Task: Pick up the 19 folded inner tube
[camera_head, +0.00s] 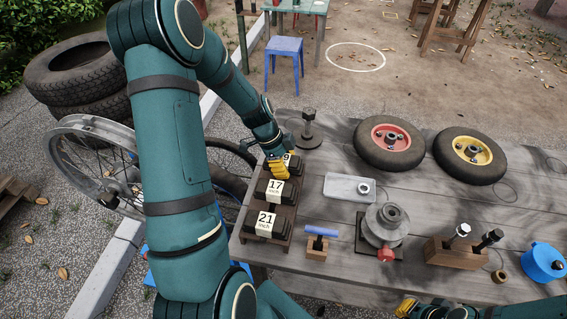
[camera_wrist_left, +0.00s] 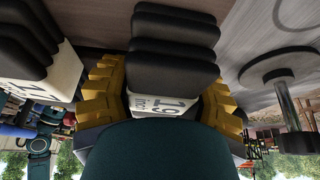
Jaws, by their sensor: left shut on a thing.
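The 19 folded inner tube (camera_wrist_left: 172,45) is a stack of black rubber folds with a white paper band marked 19. In the left wrist view it sits between the yellow fingers of my left gripper (camera_wrist_left: 165,95), which is shut on it. In the head view my left gripper (camera_head: 277,168) is at the far end of the wooden rack (camera_head: 283,242) and hides most of the tube; a bit of its label (camera_head: 289,157) shows. I cannot tell whether the tube is clear of the rack. My right gripper (camera_head: 405,307) is at the bottom edge; its fingers are partly cut off.
The 17 inch tube (camera_head: 275,190) and the 21 inch tube (camera_head: 266,224) lie in the rack nearer to me. A dark metal stand (camera_head: 308,132) is just right of the left gripper. A clear tray (camera_head: 343,187) and two wheels (camera_head: 389,144) (camera_head: 470,156) are further right.

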